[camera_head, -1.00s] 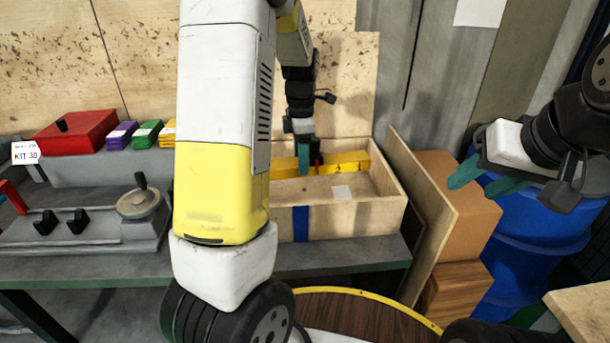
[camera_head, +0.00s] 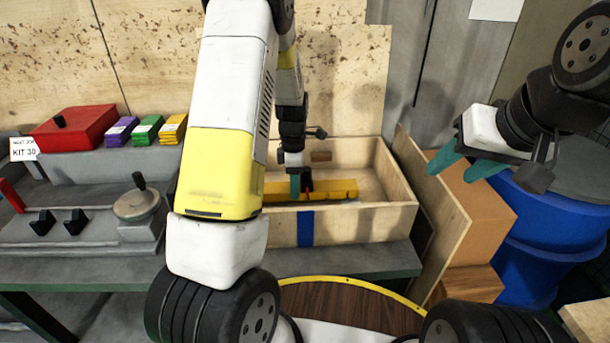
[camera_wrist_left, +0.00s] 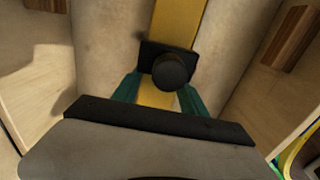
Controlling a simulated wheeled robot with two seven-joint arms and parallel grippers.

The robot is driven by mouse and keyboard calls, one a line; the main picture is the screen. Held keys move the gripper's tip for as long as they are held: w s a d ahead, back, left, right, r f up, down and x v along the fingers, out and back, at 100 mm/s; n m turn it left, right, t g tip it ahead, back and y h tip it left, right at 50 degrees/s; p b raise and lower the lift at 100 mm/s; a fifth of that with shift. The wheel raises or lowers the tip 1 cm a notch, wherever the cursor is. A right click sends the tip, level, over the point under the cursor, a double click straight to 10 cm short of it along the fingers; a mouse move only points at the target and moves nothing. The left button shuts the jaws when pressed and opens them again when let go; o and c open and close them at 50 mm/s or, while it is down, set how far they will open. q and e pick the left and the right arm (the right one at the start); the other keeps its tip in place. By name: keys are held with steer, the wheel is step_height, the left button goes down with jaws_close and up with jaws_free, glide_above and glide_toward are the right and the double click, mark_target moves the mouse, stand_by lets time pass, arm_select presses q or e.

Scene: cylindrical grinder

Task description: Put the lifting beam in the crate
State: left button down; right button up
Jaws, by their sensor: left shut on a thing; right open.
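The lifting beam (camera_head: 330,189) is a long yellow bar in the head view, lying level within the outline of the wooden crate (camera_head: 355,221). My left gripper (camera_head: 300,190) is shut on the beam near its dark middle fitting. My left arm hides the beam's left end and the crate's left part. In the left wrist view the beam (camera_wrist_left: 178,22) runs between the green fingers, with a black round knob on it. I cannot tell whether the beam touches the crate's floor.
The crate stands on a grey bench with a blue strap on its front. A wooden panel (camera_head: 445,215) and brown boxes (camera_head: 480,220) are to its right, beside a blue drum (camera_head: 545,225). The grinder (camera_head: 80,215) with a red box (camera_head: 75,128) is on the left.

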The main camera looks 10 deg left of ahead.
arm_select(q)
steer(key=shift+f, duration=1)
steer(key=shift+f, duration=0.15)
steer(key=c, duration=0.6)
jaws_free()
step_height(320, 180, up, 12)
steer(key=s+d+r+m+t+h, duration=0.2)
steer(key=s+r+m+t, duration=0.1)
steer(key=s+r+m, duration=0.75)
steer(key=s+r+m+t, duration=0.1)
steer(key=s+r+m, duration=0.1)
steer(key=s+m, duration=0.1)
steer(key=s+d+r+m+t, duration=0.1)
steer(key=s+r+m, duration=0.1)
steer(key=s+m, duration=0.2)
steer(key=s+d+r+m+t, duration=0.1)
steer(key=s+r+m, duration=0.2)
steer(key=s, duration=0.3)
steer(key=shift+s+r+m, duration=0.1)
steer(key=shift+s+m, duration=0.1)
steer(key=shift+m, duration=0.45)
